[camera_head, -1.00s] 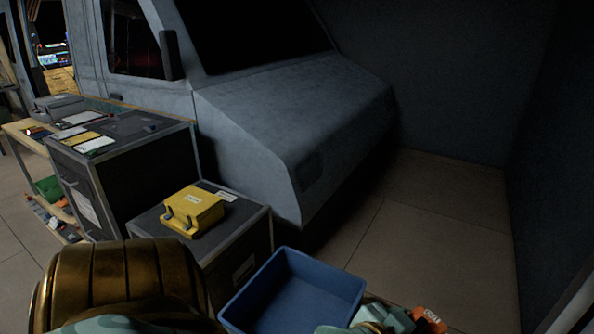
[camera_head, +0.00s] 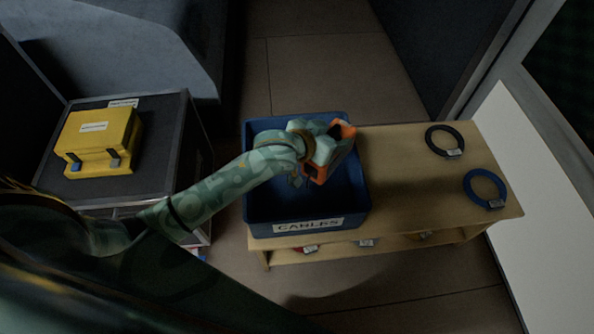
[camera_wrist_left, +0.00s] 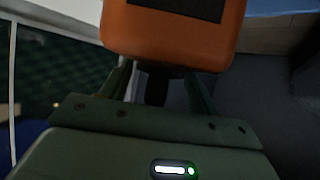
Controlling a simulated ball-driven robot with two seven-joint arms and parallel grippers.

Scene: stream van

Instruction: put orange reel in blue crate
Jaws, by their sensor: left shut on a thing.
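My left gripper (camera_head: 328,150) is shut on the orange reel (camera_head: 344,130), whose orange parts show on both sides of the fingers. The reel is over the right side of the blue crate (camera_head: 258,222); its exact height above the crate is hard to tell. The crate sits on the left end of a wooden bench and has a label reading "CABLES". In the left wrist view the orange reel (camera_wrist_left: 172,38) fills the space beyond the fingers, with a dark patch on it. My arm hides part of the crate's inside. My right gripper is not in view.
On the wooden bench (camera_head: 400,190) lie a black cable ring (camera_head: 432,146) and a blue cable ring (camera_head: 470,190), right of the crate. Small tagged items are on its lower shelf. A yellow case (camera_head: 90,135) stands on a black box (camera_head: 160,170) at left.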

